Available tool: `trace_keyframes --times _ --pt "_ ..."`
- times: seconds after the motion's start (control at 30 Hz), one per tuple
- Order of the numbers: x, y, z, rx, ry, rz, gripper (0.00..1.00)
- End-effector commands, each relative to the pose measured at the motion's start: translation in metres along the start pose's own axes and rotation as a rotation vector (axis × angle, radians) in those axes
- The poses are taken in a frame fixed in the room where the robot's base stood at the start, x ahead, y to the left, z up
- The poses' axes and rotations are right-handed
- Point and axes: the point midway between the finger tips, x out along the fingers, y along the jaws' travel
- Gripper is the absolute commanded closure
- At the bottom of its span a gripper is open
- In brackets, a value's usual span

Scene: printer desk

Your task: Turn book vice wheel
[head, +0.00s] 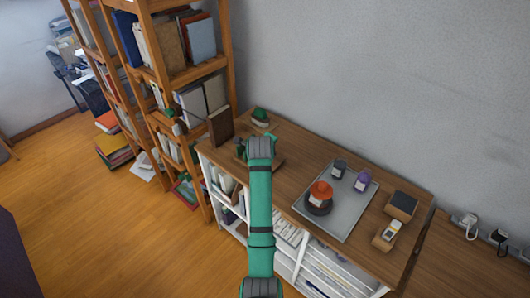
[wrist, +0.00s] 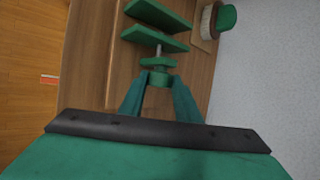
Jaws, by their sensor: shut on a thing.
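The book vice shows in the wrist view as green plates (wrist: 155,38) with a metal screw (wrist: 158,50) and a green wheel or hub (wrist: 159,78) at its near end. My gripper (wrist: 160,84) has its two green fingers on either side of this wheel and is shut on it. In the head view, my arm covers most of the vice and the gripper; only a small green part of the vice (head: 240,147) shows left of my wrist. The wheel's rim and turn angle cannot be made out.
The vice stands on a wooden cabinet top (head: 300,160). Behind it lies a green-topped brush (head: 260,117). To the right is a grey tray (head: 340,215) with several jars, then small boxes (head: 401,205). A tall bookshelf (head: 160,75) stands at the left.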

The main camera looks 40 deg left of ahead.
Motion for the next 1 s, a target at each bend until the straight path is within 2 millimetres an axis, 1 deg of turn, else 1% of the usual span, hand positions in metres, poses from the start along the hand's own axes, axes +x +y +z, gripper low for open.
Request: trace_keyframes --times 0.03,0.6,0.8,1.0 --pt "0.001 0.005 -0.001 -0.018 0.001 -0.039 0.92" --pt "0.004 0.016 0.001 -0.227 -0.003 -0.528 0.92" --pt "0.005 0.016 0.0 -0.271 -0.003 -0.64 0.92" --pt "0.006 0.017 0.0 -0.302 -0.004 -0.715 0.93"
